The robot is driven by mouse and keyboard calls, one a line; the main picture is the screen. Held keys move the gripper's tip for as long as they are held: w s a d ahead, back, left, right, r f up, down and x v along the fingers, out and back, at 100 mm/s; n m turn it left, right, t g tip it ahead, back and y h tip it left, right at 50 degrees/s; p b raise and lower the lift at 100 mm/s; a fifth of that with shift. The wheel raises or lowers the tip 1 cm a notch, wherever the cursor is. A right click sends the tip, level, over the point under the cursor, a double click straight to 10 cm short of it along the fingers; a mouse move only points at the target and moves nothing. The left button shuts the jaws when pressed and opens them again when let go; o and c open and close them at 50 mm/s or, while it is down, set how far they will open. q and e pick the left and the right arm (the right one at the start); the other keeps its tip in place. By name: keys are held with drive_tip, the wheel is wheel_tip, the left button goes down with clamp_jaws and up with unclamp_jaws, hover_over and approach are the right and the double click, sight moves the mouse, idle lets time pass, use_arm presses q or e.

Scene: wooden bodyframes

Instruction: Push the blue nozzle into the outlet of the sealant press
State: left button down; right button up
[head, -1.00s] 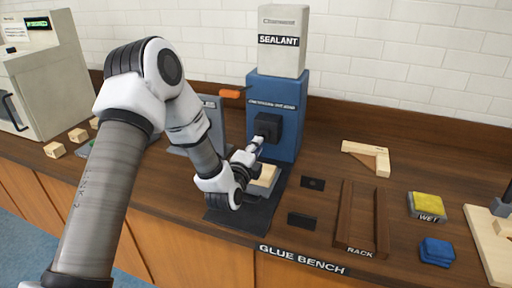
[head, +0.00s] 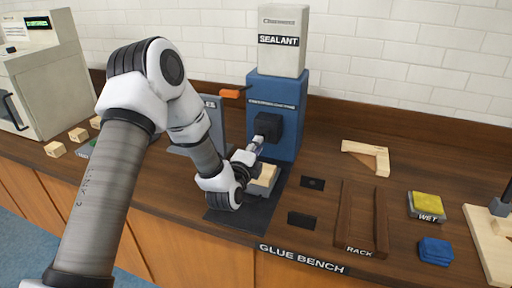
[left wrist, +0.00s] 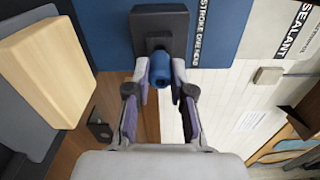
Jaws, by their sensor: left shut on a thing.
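The sealant press (head: 288,98) stands at the back of the bench, with a blue body and a light top marked SEALANT. Its black outlet block (head: 267,125) sticks out of the front, and it also shows in the left wrist view (left wrist: 160,17). My left gripper (head: 258,146) is in front of this block. In the left wrist view, its fingers are shut on the sides of the blue nozzle (left wrist: 160,70). The nozzle lines up with the dark outlet block and overlaps it in the picture. I cannot tell how deep it sits. My right gripper is not in view.
A pale wooden block (head: 264,179) sits on the dark mat (head: 243,216) below the outlet. An orange handle (head: 232,94) is left of the press. To the right are the rack (head: 350,217), a wooden corner piece (head: 379,160), a yellow sponge (head: 427,201) and a blue cloth (head: 436,250).

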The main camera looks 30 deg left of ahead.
use_arm(q)
drive_tip(key=shift+x, duration=1.2)
drive_tip(key=c, duration=0.9)
unclamp_jaws()
drive_tip(key=shift+c, duration=0.2)
drive_tip(key=v, duration=1.2)
